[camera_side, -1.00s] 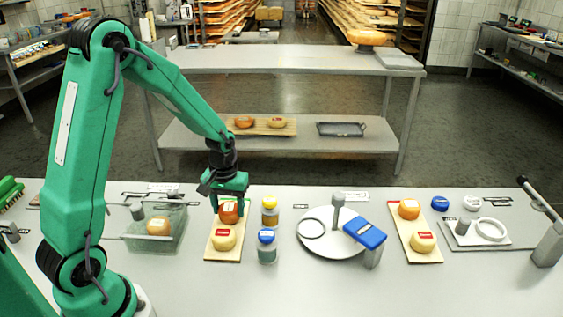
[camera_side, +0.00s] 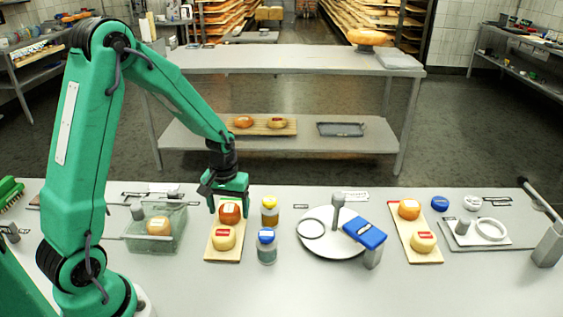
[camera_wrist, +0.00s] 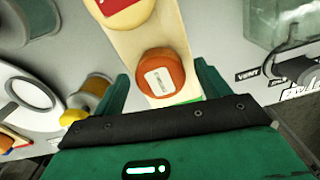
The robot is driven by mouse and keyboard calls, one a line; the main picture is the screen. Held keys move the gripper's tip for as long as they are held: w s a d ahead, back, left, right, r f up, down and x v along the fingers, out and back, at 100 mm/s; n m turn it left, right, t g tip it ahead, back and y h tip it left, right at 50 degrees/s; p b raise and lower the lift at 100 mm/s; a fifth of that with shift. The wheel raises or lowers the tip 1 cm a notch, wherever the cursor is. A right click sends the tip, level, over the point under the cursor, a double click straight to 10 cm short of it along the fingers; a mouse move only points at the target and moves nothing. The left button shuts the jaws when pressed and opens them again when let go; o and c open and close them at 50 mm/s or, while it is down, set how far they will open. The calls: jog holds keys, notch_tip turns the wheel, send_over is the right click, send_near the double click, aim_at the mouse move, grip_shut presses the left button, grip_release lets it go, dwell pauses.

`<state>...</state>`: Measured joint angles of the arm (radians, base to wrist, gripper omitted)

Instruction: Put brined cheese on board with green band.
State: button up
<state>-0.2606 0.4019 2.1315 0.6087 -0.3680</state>
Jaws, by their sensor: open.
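My gripper (camera_side: 229,203) is open over the back of the left board (camera_side: 224,256). Its fingers stand on either side of an orange cheese with a white label (camera_side: 230,212), which rests on that board. In the wrist view the orange cheese (camera_wrist: 162,75) sits between the open fingers, and a strip of green band (camera_wrist: 190,101) shows at the board's end beside it. A yellow cheese with a red label (camera_side: 223,239) sits on the front of the same board. A pale orange cheese (camera_side: 159,226) is inside the clear tank (camera_side: 172,243) to the left.
Two jars, yellow-lidded (camera_side: 269,211) and blue-lidded (camera_side: 267,246), stand close right of the board. A round scale-like plate (camera_side: 320,247) with a blue block (camera_side: 365,233) is beyond them. Another board (camera_side: 411,247) with two cheeses is farther right.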

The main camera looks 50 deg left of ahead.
aim_at(228, 209)
notch_tip(228, 209, up, 12)
dwell(0.6)
jog(key=shift+r, duration=0.15)
dwell(0.5)
jog(key=s+d+r+m+t, duration=0.2)
jog(key=s+d+r+m, duration=0.1)
jog(key=s+d+r, duration=0.2)
jog(key=s+d+r+m+t, duration=0.3)
jog(key=s+d+r+m, duration=0.1)
jog(key=s, duration=0.5)
jog(key=shift+d+r+t, duration=0.3)
jog(key=shift+d+r, duration=0.05)
jog(key=shift+r, duration=0.05)
